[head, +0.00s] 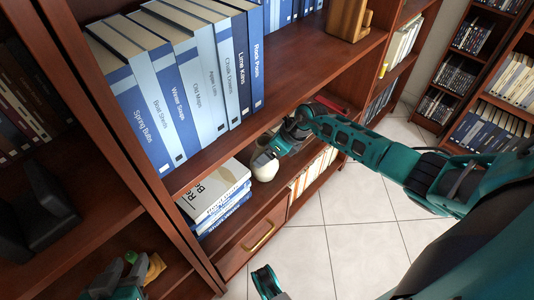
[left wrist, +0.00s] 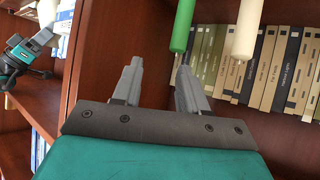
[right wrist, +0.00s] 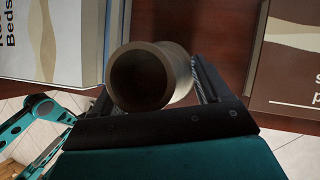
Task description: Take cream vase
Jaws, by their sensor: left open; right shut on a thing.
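The cream vase (head: 264,166) is on the lower shelf in the head view, beside a book stack. My right gripper (head: 284,148) is shut on it. In the right wrist view the vase (right wrist: 146,78) sits between the fingers, its dark round mouth facing the camera. I cannot tell whether it touches the shelf. The left wrist view shows part of the vase (left wrist: 47,12) at upper left, near my right gripper (left wrist: 35,48). My left gripper (left wrist: 155,82) is open and empty, pointing into another bookcase section; it also shows at the bottom left of the head view (head: 132,275).
A green candle (left wrist: 182,25) and a cream candle (left wrist: 247,28) are close ahead of my left fingers, with a book row (left wrist: 270,75) behind. Lying books (head: 215,195) are left of the vase. Blue-and-white books (head: 170,85) fill the shelf above. The tiled floor (head: 310,240) is clear.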

